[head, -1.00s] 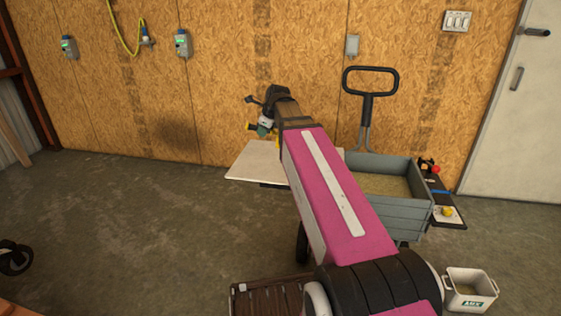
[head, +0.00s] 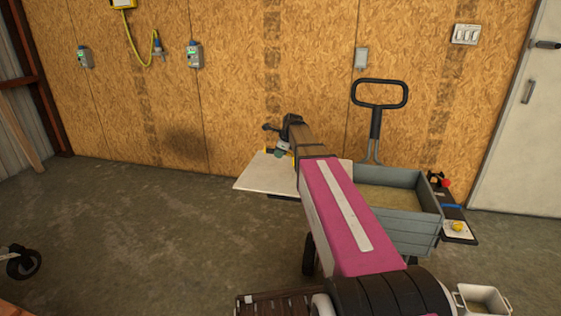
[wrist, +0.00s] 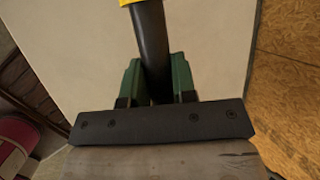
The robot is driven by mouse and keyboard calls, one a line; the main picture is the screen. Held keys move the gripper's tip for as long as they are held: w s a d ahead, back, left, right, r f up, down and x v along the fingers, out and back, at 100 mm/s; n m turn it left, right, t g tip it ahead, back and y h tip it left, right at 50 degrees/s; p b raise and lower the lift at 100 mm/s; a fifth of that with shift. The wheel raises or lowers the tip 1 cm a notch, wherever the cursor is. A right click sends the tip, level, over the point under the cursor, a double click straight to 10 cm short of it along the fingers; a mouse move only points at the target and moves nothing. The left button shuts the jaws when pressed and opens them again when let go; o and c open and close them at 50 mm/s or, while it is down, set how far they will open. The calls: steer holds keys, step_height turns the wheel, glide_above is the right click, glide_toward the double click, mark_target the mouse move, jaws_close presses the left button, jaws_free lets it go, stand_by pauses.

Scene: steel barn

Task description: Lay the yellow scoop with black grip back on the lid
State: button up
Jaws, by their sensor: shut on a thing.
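My gripper (wrist: 156,80) has green fingers in the wrist view. They are shut on the black grip of the yellow scoop (wrist: 151,40). The grip runs up the picture, and a bit of yellow shows at the top edge; the rest of the scoop is outside that view. The lid (wrist: 85,45) is the pale flat board behind the scoop. In the head view the lid (head: 257,180) lies flat beside the cart, and my gripper (head: 281,153) is low over its far part. My arm partly covers the scoop there. I cannot tell whether the scoop touches the lid.
A grey cart (head: 408,222) with a black handle stands right of the lid. A narrow dark shelf (head: 455,222) with small items is at its right. A white bucket (head: 483,300) is at the lower right. Open concrete floor lies to the left.

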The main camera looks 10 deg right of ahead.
steer(key=shift+w+d+f, duration=0.2)
steer(key=shift+w+f, duration=0.1)
steer(key=shift+w, duration=0.05)
steer(key=shift+f, duration=2.1)
steer(key=o, duration=0.8)
steer(key=shift+o, duration=0.2)
steer(key=shift+r, duration=0.15)
steer(key=v, duration=1.2)
